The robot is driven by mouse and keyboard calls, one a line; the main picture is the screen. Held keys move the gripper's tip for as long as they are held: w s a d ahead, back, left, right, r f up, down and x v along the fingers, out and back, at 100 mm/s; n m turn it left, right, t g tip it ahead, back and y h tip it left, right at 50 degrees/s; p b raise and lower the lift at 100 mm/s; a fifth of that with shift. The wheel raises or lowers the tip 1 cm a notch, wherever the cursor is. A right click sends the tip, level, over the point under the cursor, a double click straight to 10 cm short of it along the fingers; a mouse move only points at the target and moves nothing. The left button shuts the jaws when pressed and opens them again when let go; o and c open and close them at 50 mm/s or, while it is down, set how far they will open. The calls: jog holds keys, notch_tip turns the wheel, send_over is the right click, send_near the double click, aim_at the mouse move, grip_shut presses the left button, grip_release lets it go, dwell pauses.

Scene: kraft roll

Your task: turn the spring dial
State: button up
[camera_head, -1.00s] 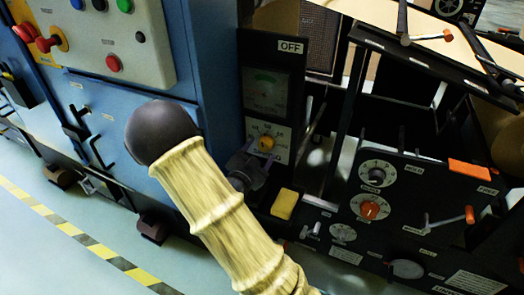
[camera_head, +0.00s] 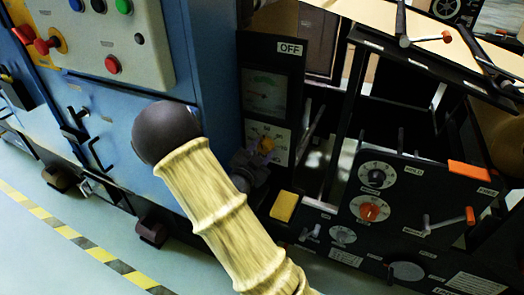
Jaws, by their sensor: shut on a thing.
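The dial with a yellow-orange knob (camera_head: 267,144) sits on a pale plate low on the narrow black panel, under a gauge (camera_head: 264,93). I take it to be the spring dial; its label is too small to read. My dark gripper (camera_head: 258,157) comes in from the lower left and is shut on the knob, covering its lower left part. The fingertips are small and partly hidden. My yellowish sleeved arm crosses the lower middle of the view.
An OFF sign (camera_head: 290,49) tops the panel. A blue cabinet (camera_head: 215,70) stands close on the left, and a yellow block (camera_head: 284,206) is just below the gripper. A black panel with an orange dial (camera_head: 370,209) and a lever (camera_head: 445,221) stands to the right.

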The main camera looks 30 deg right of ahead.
jog(key=shift+d+r+n+p, duration=0.1)
jog(key=shift+r+n+p, duration=0.15)
jog(key=shift+n+p, duration=0.1)
jog(key=n+p, duration=0.2)
jog(key=n, duration=0.1)
jog(key=shift+r+p, duration=0.15)
jog(key=shift+p, duration=0.25)
jog(key=n+p, duration=0.3)
jog(key=shift+d+n, duration=0.1)
jog(key=shift+n, duration=0.15)
jog(key=n+p, duration=0.3)
jog(key=n, duration=0.1)
jog(key=shift+r+n, duration=0.1)
jog(key=shift+n, duration=0.2)
jog(key=shift+w+n+p, duration=0.1)
jog(key=shift+n+p, duration=1.1)
jog(key=shift+n, duration=0.4)
jog(key=o, duration=1)
jog(key=shift+f, duration=0.25)
jog(key=shift+c, duration=0.2)
jog(key=shift+f, duration=0.1)
